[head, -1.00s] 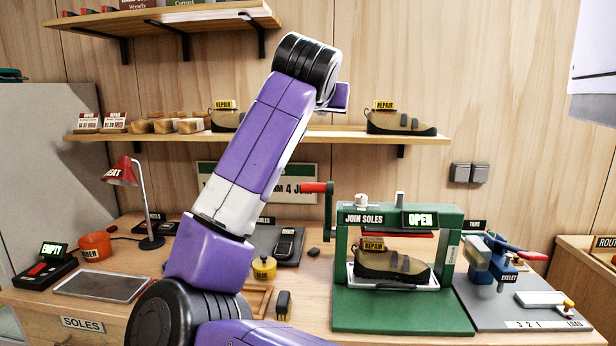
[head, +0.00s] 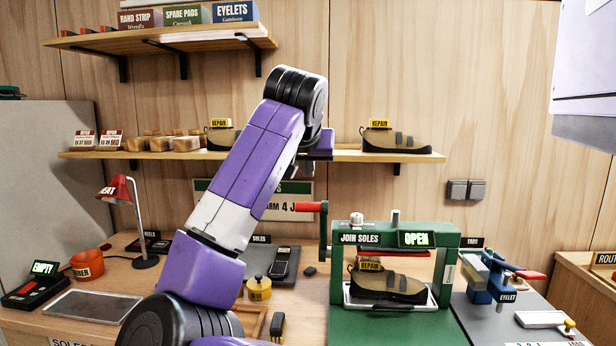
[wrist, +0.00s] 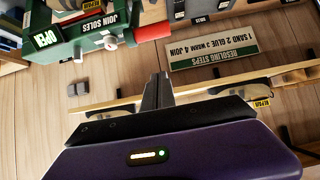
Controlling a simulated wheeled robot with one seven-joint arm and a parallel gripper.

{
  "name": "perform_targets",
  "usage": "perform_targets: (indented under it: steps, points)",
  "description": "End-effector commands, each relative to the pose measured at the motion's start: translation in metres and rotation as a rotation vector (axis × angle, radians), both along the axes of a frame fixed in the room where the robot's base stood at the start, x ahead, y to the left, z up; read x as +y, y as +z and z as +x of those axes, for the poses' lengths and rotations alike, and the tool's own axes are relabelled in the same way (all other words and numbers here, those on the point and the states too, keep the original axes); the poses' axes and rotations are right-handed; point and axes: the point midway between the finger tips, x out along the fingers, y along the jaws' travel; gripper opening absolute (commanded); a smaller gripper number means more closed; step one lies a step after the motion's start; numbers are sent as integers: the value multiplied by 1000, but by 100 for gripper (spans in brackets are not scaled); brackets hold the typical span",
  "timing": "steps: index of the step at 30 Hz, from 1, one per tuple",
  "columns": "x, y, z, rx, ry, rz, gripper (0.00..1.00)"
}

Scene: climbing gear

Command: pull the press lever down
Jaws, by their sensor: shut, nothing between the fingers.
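The green press (head: 446,240) labelled "JOIN SOLES" stands on the bench, its display reading "OPEN". Its lever has a red handle (head: 311,207) pointing left from a green arm (head: 323,235) on the press's left side. A tan and dark shoe (head: 385,284) with a "REPAIR" tag sits inside the press. My gripper (head: 302,171) is partly hidden behind my arm, above the red handle in the head view. In the wrist view, turned upside down, my gripper's fingers (wrist: 160,76) are shut and empty. The red handle (wrist: 152,31) shows beyond the fingertips, apart from them.
A wall shelf (head: 405,156) with repair shoes runs behind my gripper. A blue eyelet tool (head: 488,278) with its own red lever stands right of the press.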

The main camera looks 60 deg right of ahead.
Motion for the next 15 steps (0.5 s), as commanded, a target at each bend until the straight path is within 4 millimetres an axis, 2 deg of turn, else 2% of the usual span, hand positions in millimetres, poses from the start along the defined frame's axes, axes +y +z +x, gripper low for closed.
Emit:
perform_targets:
  steps: [12,14,15]
  points:
    - [-56,-45,23,2,0,2,0]
    - [-63,-51,25,1,-1,3,0]
    - [-56,-54,24,-1,1,0,0]
